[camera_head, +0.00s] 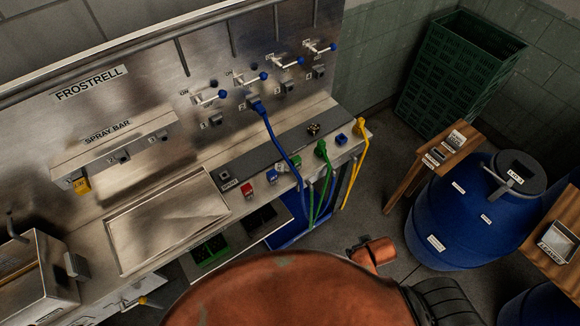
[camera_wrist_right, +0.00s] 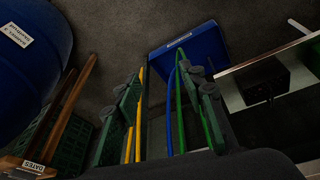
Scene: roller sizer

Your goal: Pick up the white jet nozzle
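I cannot make out a white jet nozzle in either view. A small grey fitting (camera_head: 225,176) is by a label at the strip's left end. The spray bar (camera_head: 115,145) has several numbered places and a yellow piece (camera_head: 82,185) at its left. My right gripper (camera_wrist_right: 162,82) is open and empty in the wrist view, with hoses visible beyond its fingers. My left gripper is out of view.
Blue, green and yellow hoses (camera_head: 360,150) hang over the bench's right end. A shallow tray (camera_head: 165,228) lies on the bench. Green crates (camera_head: 455,75), a blue barrel (camera_head: 465,220) and wooden stands (camera_head: 425,165) are to the right. Bare floor lies between bench and barrel.

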